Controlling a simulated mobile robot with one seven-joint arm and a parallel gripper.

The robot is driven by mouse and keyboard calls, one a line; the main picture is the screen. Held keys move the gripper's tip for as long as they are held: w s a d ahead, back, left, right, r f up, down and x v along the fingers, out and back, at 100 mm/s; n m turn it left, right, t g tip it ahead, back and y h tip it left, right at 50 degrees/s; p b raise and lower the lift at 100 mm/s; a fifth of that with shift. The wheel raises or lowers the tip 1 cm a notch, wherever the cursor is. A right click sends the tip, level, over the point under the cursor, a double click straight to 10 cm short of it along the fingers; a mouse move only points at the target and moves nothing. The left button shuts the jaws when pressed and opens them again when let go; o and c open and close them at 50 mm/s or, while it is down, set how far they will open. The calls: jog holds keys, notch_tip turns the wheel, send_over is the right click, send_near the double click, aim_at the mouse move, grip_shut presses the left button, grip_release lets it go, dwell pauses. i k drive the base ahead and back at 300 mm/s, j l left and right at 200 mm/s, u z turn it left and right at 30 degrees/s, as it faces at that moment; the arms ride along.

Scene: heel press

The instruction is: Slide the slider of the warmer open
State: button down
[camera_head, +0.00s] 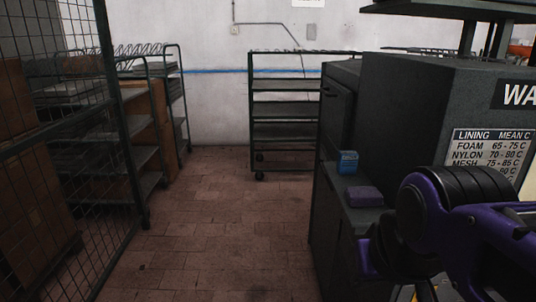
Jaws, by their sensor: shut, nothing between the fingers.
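The warmer (400,95) is a large dark grey box on the right. A cut-off black sign on it begins with "WA". No part is clearly identifiable as the slider. My purple and black arm covers the lower right and hides part of the warmer's front. My gripper's fingers are not clearly seen.
A blue box (347,163) and a purple block (365,196) sit on the ledge left of the warmer. A wheeled rack (290,112) stands behind. Wire mesh (60,140) and shelving (145,160) line the left. The tiled floor (210,230) between is clear.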

aim_at(323, 159)
jog(key=u, duration=0.5)
jog(key=i, duration=3.3)
jog(key=z, duration=1.05)
jog(key=k+j, duration=0.15)
jog(key=j, duration=0.2)
